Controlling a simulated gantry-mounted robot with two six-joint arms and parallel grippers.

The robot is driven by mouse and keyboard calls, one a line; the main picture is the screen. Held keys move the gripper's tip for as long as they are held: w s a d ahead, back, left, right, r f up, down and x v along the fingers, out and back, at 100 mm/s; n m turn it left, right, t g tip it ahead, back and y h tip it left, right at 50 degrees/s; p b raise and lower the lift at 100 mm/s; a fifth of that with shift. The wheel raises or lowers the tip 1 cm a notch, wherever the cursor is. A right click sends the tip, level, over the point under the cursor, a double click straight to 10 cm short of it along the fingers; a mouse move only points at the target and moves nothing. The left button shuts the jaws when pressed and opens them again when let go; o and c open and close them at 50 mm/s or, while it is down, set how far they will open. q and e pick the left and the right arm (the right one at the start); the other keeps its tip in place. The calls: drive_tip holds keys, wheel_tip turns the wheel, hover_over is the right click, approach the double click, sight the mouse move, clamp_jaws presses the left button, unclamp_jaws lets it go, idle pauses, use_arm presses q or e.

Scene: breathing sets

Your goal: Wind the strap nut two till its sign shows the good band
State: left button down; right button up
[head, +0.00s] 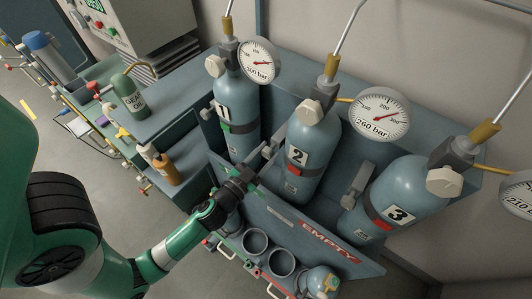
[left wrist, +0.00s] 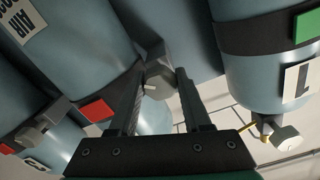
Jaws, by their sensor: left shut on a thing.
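Cylinder two (head: 306,155) stands in the middle of the rack, with its strap sign (head: 290,171) showing red. In the left wrist view a red sign (left wrist: 97,110) shows left of my fingers. My left gripper (head: 264,156) reaches in at the left side of cylinder two. In the left wrist view its fingers (left wrist: 158,88) are shut on the pale strap nut two (left wrist: 157,83), which sits between their tips. In the head view my gripper largely hides this nut. My right gripper is not in view.
Cylinder one (head: 237,105) with a green sign (head: 225,127) stands left; cylinder three (head: 405,195) with a red sign (head: 380,222) stands right. The rack's front panel marked EMPTY (head: 330,241) runs below my left gripper. Gauges (head: 380,115) and pipes rise above.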

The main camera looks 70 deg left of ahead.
use_arm(q)
drive_tip(key=m, duration=0.3)
drive_tip(key=shift+m, duration=0.4)
drive_tip(key=shift+r+m, duration=0.1)
drive_tip(key=shift+m, duration=1.6)
drive_tip(key=shift+c, duration=1.8)
unclamp_jaws()
